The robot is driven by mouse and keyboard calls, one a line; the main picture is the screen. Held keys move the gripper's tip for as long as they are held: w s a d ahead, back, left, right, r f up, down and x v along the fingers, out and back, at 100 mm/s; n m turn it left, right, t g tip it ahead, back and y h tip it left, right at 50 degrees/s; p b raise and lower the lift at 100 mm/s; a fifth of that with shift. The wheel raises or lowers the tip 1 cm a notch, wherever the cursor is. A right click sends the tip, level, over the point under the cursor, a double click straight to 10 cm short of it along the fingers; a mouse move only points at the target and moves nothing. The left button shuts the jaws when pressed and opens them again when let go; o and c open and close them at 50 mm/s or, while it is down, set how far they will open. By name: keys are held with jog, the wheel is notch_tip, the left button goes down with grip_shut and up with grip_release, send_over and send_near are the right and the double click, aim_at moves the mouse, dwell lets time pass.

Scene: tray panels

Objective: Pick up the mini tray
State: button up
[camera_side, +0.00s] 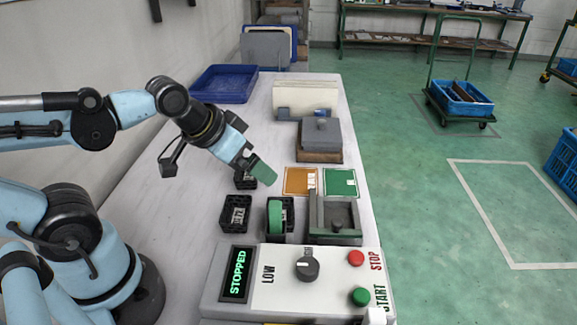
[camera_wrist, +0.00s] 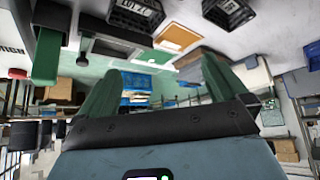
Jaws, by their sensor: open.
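Small black open trays with white labels stand on the pale table: one at the front left (camera_side: 236,226), one beside it (camera_side: 289,228) with a green rounded piece (camera_side: 275,218) in or against it, and one farther back (camera_side: 245,184), partly hidden by my gripper. I cannot tell which is the mini tray. My gripper (camera_side: 264,172) is above the table, tilted down to the right, near the back tray. In the wrist view its two green fingers (camera_wrist: 160,90) are wide apart with nothing held between them. Two labelled black trays (camera_wrist: 135,20) (camera_wrist: 228,12) show at that view's top edge.
A control box (camera_side: 310,280) reading STOPPED is at the front. A grey-green fixture (camera_side: 347,238) stands right of the trays, with orange (camera_side: 300,181) and green panels (camera_side: 341,182) behind. A grey block (camera_side: 321,137) and blue tray (camera_side: 224,84) are farther back. Table left of the trays is clear.

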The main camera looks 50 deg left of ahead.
dwell(0.3)
jog(key=shift+c, duration=0.8)
